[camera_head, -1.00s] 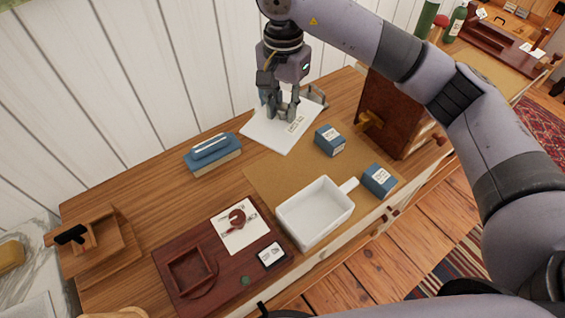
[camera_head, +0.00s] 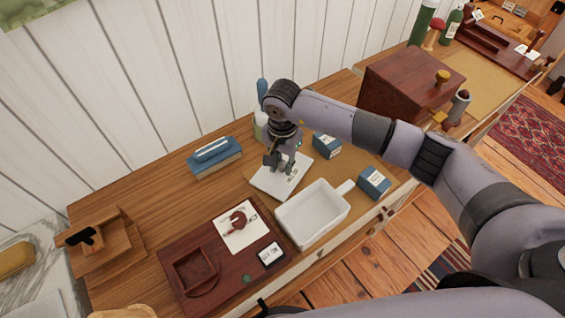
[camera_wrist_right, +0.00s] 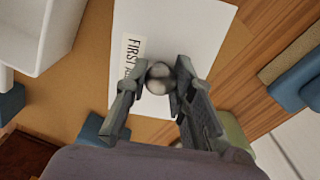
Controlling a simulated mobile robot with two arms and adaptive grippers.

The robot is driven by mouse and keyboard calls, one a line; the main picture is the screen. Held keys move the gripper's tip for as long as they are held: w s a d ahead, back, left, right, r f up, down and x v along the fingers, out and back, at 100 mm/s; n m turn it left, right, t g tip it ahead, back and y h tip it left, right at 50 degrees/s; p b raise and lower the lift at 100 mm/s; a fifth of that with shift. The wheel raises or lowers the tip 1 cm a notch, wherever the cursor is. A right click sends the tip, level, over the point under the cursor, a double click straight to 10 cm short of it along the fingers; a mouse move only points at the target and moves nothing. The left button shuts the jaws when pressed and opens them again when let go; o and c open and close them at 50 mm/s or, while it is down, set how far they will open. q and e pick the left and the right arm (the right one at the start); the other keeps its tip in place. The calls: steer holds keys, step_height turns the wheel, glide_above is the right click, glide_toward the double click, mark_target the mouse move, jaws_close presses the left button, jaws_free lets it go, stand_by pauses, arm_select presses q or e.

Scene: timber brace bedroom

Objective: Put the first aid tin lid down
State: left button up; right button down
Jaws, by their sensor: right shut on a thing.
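The first aid tin lid (camera_head: 264,181) is a flat white plate with a printed label and a round metal knob (camera_wrist_right: 160,78). My right gripper (camera_head: 283,167) is shut on the knob, one finger on each side in the right wrist view (camera_wrist_right: 161,68). The lid lies over the tan mat, just behind the white open box with a handle (camera_head: 291,223). I cannot tell whether it touches the mat. The gripper hides part of the lid. My left gripper is not in view.
Blue boxes (camera_head: 374,183) (camera_head: 327,147) stand to the right. A blue-topped block (camera_head: 214,157) is left of the lid. A dark red tray (camera_head: 225,282) lies in front, and a brown wooden box (camera_head: 400,90) stands at the right. Bare wood (camera_head: 150,185) is free at left.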

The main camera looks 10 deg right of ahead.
steer(key=shift+f, duration=0.45)
steer(key=shift+f, duration=0.2)
steer(key=c, duration=1.4)
jaws_free()
steer(key=shift+o, duration=0.2)
steer(key=shift+r, duration=0.15)
